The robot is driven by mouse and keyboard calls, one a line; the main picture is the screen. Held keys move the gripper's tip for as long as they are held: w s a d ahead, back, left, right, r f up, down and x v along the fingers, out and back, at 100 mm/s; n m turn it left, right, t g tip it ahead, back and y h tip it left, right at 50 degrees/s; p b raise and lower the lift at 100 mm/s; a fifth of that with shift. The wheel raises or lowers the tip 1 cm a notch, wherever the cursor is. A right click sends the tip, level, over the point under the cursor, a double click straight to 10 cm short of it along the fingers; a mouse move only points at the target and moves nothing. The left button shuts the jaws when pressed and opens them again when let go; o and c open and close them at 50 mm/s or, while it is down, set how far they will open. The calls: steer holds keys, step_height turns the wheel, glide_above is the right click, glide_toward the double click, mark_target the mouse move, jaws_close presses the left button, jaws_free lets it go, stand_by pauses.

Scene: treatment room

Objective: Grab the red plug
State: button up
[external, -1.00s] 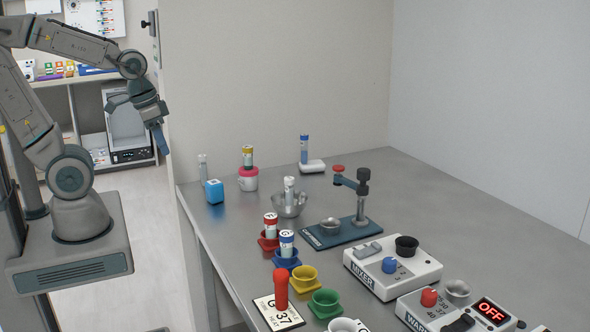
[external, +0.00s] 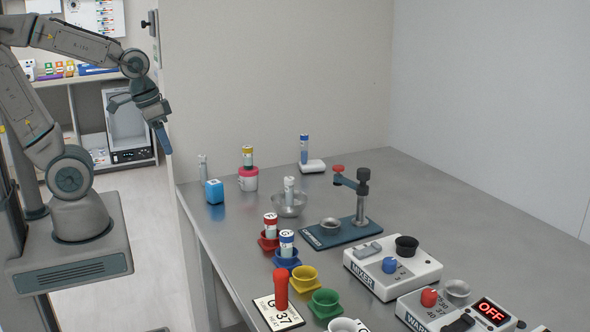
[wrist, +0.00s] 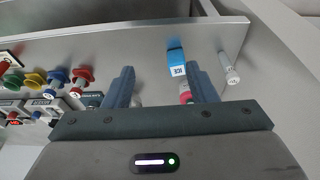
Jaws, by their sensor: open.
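In the wrist view a red shape at the far left edge, by a white plate, looks like the red plug (wrist: 4,66). My gripper (external: 141,120) is open and empty, raised beyond the table's left edge and far from the plug. In the wrist view both fingers of my gripper (wrist: 160,85) stand apart with nothing held between them.
Close around the plug are a yellow cup (external: 303,279), a green cup (external: 324,304) and a blue cup holding a vial (external: 287,244). The mixer (external: 420,273) and a press stand (external: 318,237) are to the right. The table's back right is clear.

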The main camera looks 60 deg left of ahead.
steer(key=w+d+n+h+b, duration=0.1)
steer(key=w+d+n, duration=0.4)
steer(key=w+d, duration=0.3)
steer(key=n+g+h+b, duration=0.3)
steer(key=n, duration=1)
glide_above(285, 301)
steer(key=a, duration=0.6)
step_height(285, 301, down, 6)
steer(key=r, duration=0.1)
steer(key=shift+n, duration=0.3)
steer(key=x, duration=1.4)
steer(key=shift+d+r, duration=0.15)
steer(key=shift+d, duration=0.15)
steer(key=c, duration=1.1)
